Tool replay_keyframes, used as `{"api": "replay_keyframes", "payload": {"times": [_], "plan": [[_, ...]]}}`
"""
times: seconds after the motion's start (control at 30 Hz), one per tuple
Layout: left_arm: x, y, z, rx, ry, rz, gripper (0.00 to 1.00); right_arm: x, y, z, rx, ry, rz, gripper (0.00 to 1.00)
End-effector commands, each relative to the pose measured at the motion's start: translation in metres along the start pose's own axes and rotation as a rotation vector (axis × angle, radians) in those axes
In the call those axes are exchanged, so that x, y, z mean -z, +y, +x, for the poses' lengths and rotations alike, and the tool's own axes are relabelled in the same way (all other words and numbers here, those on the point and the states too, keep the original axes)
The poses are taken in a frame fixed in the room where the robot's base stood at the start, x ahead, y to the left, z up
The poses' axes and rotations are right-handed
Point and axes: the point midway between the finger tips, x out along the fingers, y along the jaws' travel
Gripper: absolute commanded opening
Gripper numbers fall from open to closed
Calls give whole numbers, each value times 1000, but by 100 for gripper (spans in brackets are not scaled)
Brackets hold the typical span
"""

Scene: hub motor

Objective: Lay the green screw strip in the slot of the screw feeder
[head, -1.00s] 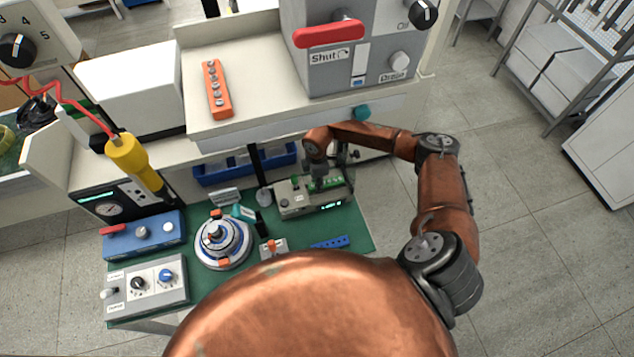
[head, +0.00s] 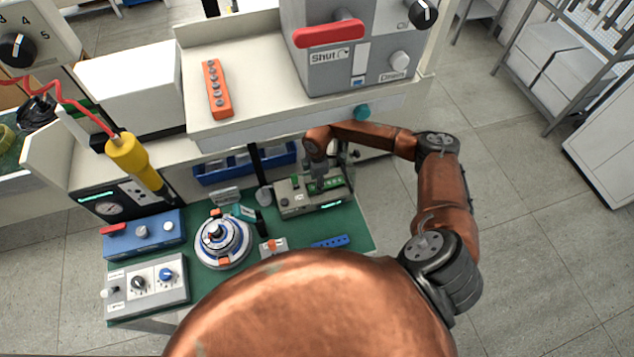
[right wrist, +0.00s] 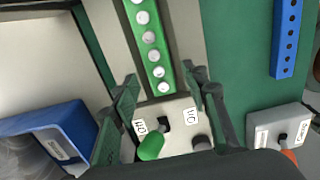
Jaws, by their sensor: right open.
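The screw feeder (head: 297,204) is a beige box with a lit green display, at the back right of the green mat. The green screw strip (right wrist: 152,45), with a row of silver screws, lies lengthwise along the feeder's top channel; its near end meets the feeder's panel (right wrist: 178,112), which has a black switch and a green knob. It also shows in the head view (head: 332,183), partly hidden by my right gripper (head: 320,184). In the right wrist view the right gripper (right wrist: 160,76) is open, its fingers on either side of the strip's near end, apart from it. My left gripper is not in view.
A blue strip (head: 330,242) with holes lies on the mat near the feeder. An orange strip (head: 217,88) with screws lies on the shelf above. A blue bin (head: 245,167) stands behind. A round hub motor fixture (head: 222,240) stands left of the feeder.

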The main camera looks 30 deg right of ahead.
Motion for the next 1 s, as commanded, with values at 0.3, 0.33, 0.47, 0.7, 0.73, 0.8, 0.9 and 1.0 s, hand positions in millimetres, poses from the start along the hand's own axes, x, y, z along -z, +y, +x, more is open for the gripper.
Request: {"api": "replay_keyframes", "payload": {"times": [0.3, 0.33, 0.47, 0.7, 0.73, 0.8, 0.9, 1.0], "plan": [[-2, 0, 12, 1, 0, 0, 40, -1, 1, -65, -5, -1, -2, 41], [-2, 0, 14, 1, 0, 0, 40, 0, 2, -72, -5, 0, -1, 41], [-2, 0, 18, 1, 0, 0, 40, -1, 1, -96, -4, -1, -1, 41], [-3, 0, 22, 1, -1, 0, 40, 0, 1, -120, -2, 0, 1, 41], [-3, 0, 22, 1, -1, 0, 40, 0, 1, -122, -2, 0, 1, 41], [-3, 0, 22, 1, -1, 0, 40, 0, 0, -123, -1, 0, 1, 41], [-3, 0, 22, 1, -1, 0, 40, 0, 0, -124, -1, 0, 1, 41], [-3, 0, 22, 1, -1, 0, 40, 0, 0, -123, -1, 0, 1, 41]]}}
